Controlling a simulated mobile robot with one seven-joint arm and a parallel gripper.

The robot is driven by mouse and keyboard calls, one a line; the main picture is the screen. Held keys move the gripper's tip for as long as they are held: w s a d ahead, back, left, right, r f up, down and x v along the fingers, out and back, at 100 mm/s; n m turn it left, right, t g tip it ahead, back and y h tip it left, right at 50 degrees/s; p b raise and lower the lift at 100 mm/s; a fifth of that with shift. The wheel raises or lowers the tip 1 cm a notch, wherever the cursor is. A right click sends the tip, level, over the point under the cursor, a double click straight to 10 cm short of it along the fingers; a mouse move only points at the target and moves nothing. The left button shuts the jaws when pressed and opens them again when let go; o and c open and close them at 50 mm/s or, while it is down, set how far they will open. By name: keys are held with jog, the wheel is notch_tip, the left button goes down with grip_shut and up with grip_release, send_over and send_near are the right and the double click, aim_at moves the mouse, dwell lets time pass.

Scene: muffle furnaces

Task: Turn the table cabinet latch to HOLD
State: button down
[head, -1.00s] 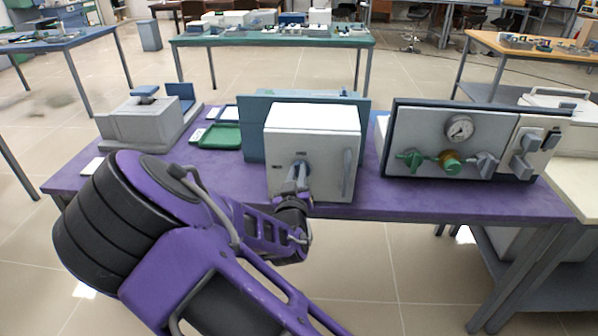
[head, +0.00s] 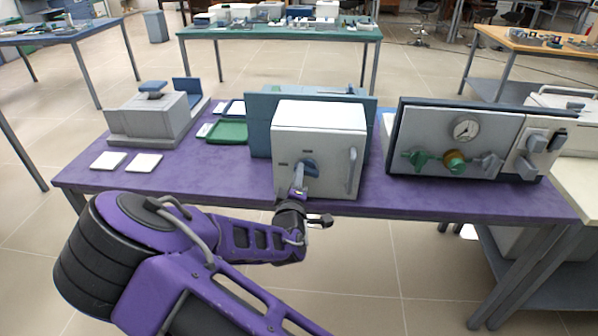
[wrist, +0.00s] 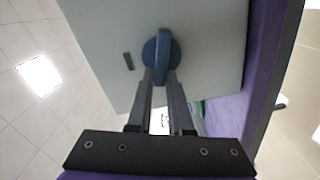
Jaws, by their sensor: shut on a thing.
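The table cabinet is a white box (head: 335,128) on the purple table in the head view. Its blue latch (head: 309,169) sits on the front face, left of a grey vertical handle (head: 351,170). My gripper (head: 299,184) reaches the latch from the front and below. In the wrist view, the latch (wrist: 162,48) is a blue disc with a raised grip, and my gripper (wrist: 161,78) has its two fingers shut on that grip. A dark mark (wrist: 128,62) shows beside it. Marks on the face are too small to read.
A gauge panel with knobs (head: 500,137) stands right of the cabinet. A grey device (head: 150,120), two white tiles (head: 108,161) and a green tray (head: 227,131) lie to the left. The purple table's (head: 215,180) front left is clear.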

jog(key=shift+a+f+n, duration=0.1)
jog(key=shift+f+n, duration=0.05)
jog(key=shift+n, duration=0.75)
jog(key=shift+f+n, duration=0.15)
jog(key=shift+n, duration=0.75)
jog(key=shift+f, duration=0.1)
jog(key=c, duration=0.8)
grip_release()
jog(key=s, duration=1.1)
jog(key=s+p, duration=0.1)
jog(key=s, duration=0.5)
jog(key=shift+s+a, duration=0.25)
